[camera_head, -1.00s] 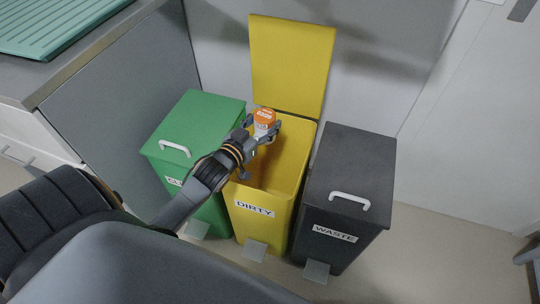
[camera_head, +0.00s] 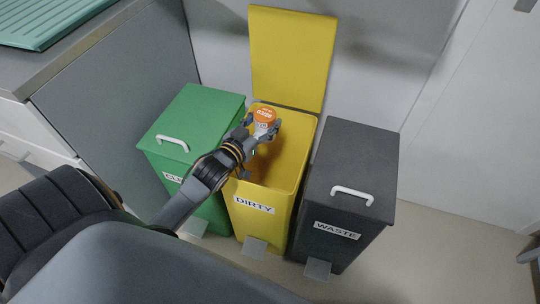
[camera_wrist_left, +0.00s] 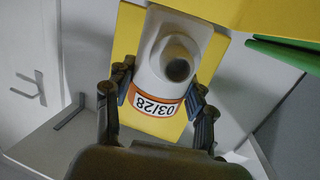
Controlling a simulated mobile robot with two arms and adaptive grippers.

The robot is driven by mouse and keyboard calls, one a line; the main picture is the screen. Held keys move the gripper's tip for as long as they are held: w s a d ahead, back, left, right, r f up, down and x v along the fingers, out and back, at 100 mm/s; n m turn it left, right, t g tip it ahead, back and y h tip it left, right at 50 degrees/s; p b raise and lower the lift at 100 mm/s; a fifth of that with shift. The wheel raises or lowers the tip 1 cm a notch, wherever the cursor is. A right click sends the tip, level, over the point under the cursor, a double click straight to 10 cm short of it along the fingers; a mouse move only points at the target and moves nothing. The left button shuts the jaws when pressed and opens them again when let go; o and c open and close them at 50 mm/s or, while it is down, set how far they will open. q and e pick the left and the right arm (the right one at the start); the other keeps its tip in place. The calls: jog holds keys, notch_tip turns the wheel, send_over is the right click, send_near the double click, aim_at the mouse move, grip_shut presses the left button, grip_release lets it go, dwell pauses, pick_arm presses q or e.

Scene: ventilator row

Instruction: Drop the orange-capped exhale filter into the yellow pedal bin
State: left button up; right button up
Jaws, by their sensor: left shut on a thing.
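The orange-capped exhale filter (camera_head: 264,117) is held in my left gripper (camera_head: 262,130), over the open mouth of the yellow pedal bin (camera_head: 257,212). The bin's label reads DIRTY and its lid (camera_head: 291,58) stands raised against the wall. In the left wrist view, the filter (camera_wrist_left: 165,62) is a white body with a round port and an orange-edged label reading 03/28. The left gripper's fingers (camera_wrist_left: 155,108) are on both sides of it. Part of the bin's opening is hidden behind the gripper. My right gripper is not in view.
A closed green bin (camera_head: 201,122) stands left of the yellow one. A closed dark bin (camera_head: 354,165) labelled WASTE stands right. Each has a white handle on its lid. A counter (camera_head: 62,62) with a green ribbed tray (camera_head: 50,22) is at upper left.

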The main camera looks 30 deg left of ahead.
pick_arm(q)
jog(key=o, duration=1.2)
jog(key=shift+o, duration=0.2)
notch_tip(320, 180, up, 10)
